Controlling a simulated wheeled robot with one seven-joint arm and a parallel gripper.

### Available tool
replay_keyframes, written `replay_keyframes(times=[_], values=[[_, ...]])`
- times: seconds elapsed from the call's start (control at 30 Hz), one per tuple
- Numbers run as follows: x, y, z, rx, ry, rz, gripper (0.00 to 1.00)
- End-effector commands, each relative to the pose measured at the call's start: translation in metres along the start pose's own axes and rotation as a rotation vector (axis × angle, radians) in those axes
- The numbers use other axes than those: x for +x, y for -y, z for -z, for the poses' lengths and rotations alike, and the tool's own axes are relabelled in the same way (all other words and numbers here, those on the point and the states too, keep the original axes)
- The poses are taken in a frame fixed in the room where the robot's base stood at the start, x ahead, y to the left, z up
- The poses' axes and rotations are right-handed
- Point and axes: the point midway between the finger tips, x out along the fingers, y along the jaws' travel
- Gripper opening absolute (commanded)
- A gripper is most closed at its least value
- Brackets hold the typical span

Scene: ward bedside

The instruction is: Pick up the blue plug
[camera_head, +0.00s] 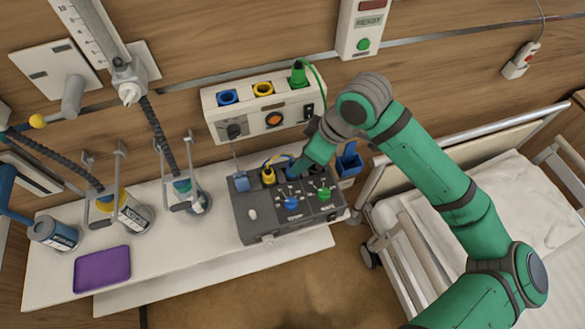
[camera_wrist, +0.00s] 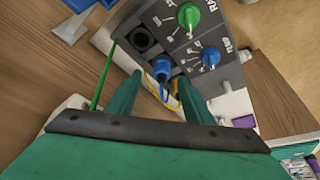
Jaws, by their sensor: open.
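The blue plug (camera_wrist: 162,66) sits upright in a socket of the grey device box, beside an empty black socket (camera_wrist: 142,38), in the wrist view. In the head view the plug is mostly hidden by my gripper (camera_head: 297,171), which reaches down to the back of the grey box (camera_head: 262,228). In the wrist view my gripper (camera_wrist: 160,82) is open, with one finger on each side of the plug. I cannot tell whether either finger touches it. A cable runs from the plug back between the fingers.
A yellow plug (camera_head: 268,176) stands left of my gripper. Blue (camera_head: 291,202) and green (camera_head: 324,194) knobs are on the box top. A wall panel (camera_head: 273,118) behind holds a green plug (camera_head: 298,75) with a green cable. A purple tray (camera_head: 102,269) lies left; a bed is right.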

Motion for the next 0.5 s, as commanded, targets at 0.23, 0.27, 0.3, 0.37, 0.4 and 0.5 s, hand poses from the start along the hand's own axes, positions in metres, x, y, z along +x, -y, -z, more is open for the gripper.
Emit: replay_keyframes(times=[0.23, 0.27, 0.3, 0.37, 0.4, 0.5], values=[[0.028, 0.005, 0.003, 0.0, -0.002, 0.004, 0.47], [0.032, 0.006, 0.003, 0.0, -0.002, 0.003, 0.47], [0.037, 0.006, 0.003, 0.002, -0.002, 0.003, 0.47], [0.044, 0.005, 0.002, 0.002, -0.001, 0.001, 0.47], [0.047, 0.005, 0.002, 0.002, -0.001, 0.002, 0.47], [0.052, 0.005, 0.002, 0.002, 0.0, 0.001, 0.47]])
